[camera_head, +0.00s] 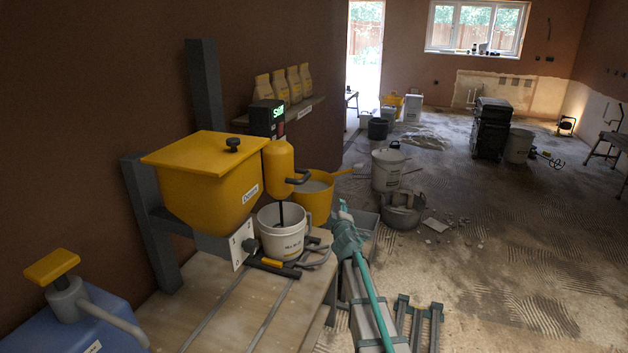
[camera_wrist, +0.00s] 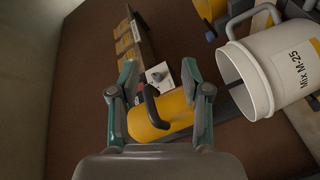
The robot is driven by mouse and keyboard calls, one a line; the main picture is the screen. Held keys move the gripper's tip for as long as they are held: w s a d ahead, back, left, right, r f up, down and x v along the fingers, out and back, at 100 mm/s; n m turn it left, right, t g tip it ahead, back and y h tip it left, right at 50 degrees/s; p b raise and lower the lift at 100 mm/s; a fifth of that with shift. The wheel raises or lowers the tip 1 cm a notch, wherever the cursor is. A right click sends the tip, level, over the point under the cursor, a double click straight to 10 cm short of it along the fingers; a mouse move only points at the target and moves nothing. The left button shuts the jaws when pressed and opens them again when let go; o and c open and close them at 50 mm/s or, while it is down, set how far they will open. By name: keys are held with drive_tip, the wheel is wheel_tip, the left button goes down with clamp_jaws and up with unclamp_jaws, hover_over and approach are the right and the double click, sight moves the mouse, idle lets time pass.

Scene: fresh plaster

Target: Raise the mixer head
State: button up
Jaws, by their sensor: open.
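The mixer head is a yellow cylinder (camera_head: 279,162) with a dark side handle (camera_head: 298,178). It stands over a white mixing bucket (camera_head: 292,243), and its dark shaft reaches down into the bucket's mouth. My gripper (camera_head: 342,208) is right of the bucket in the head view, apart from the head. In the wrist view my gripper (camera_wrist: 159,72) is open and empty. The mixer head (camera_wrist: 172,108) and its handle (camera_wrist: 149,103) appear between the two teal fingers, with no clear contact. The bucket (camera_wrist: 268,72) is on the right there.
A yellow hopper (camera_head: 208,190) hangs left of the mixer. A yellow bucket (camera_head: 313,202) stands behind it. A shelf (camera_head: 297,118) with several bags is on the wall. A blue box with a lever (camera_head: 75,318) is at the front left. Open floor lies to the right.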

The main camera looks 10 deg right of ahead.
wheel_tip(320, 180, up, 4)
drive_tip(key=w+a+n+t+y, duration=0.2)
drive_tip(key=n, duration=0.1)
drive_tip(key=n+y, duration=0.5)
approach(306, 178)
drive_tip(key=w+f, duration=0.1)
drive_tip(key=x, duration=0.3)
drive_tip(key=p+x, duration=0.1)
drive_tip(key=x, duration=0.6)
drive_tip(key=shift+w+d+r+p, duration=0.1)
drive_tip(key=shift+w+d+p, duration=0.1)
drive_tip(key=shift+w+p, duration=0.2)
clamp_jaws()
